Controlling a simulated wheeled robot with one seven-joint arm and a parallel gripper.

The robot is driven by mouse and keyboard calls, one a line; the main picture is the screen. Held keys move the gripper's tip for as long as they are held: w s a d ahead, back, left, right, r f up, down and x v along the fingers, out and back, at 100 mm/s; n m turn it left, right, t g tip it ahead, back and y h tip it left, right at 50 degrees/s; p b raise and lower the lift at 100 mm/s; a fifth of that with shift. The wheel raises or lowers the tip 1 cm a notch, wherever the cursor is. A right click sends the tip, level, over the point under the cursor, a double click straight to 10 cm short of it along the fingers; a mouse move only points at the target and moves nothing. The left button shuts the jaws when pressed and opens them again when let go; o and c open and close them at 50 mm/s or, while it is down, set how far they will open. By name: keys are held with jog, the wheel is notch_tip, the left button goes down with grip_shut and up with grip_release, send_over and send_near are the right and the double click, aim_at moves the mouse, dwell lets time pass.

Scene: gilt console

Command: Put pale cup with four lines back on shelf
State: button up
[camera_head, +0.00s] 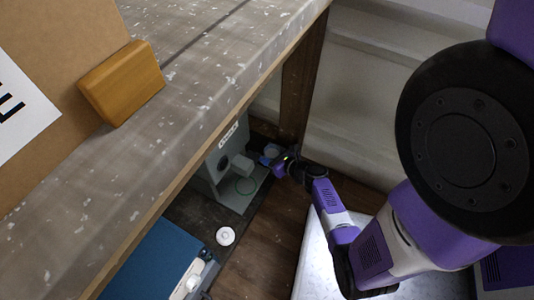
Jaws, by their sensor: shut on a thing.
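My gripper (268,158) is far down the picture's middle, under the overhang of the counter, small and partly in shadow. It is shut on a small pale thing (271,150), which looks like the pale cup. Its four lines are too small to make out, and the fingers hide part of it. The cup is beside the grey-green machine, near the wooden post; I cannot tell whether it touches the surface below. The dark lower shelf (195,213) runs beneath the counter.
The grey-green machine (228,188) stands left of my gripper. A white round object (225,236) and a blue box (158,262) are nearer. The speckled counter (190,110) overhangs them, bearing a wooden block (122,83). A wooden post (303,85) stands just behind.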

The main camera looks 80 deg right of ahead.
jog(key=shift+f, duration=0.15)
jog(key=o, duration=1.5)
jog(key=shift+o, duration=0.2)
